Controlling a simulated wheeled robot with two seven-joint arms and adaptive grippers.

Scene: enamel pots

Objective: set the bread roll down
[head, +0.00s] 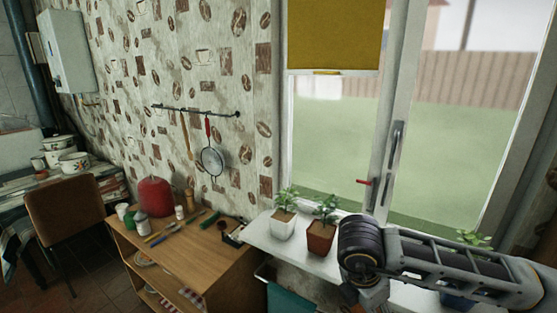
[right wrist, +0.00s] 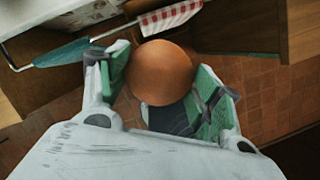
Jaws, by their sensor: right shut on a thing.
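The bread roll (right wrist: 162,72) is round and brown. It sits between the green-padded fingers of my right gripper (right wrist: 166,88) in the right wrist view, and the gripper is shut on it. Below the roll in that view are the tiled floor and the side of wooden furniture. In the head view my right arm reaches in from the right over the window sill. The right gripper is mostly cut off by the bottom edge there, and the roll does not show. My left gripper is in neither view.
A wooden cabinet (head: 226,272) holds a red canister (head: 154,197), jars and utensils. Potted plants, one white (head: 283,224) and one brown (head: 321,237), stand on the window sill (head: 262,240). A teal towel (right wrist: 62,54) hangs on a rail beside a red-checked cloth (right wrist: 168,18).

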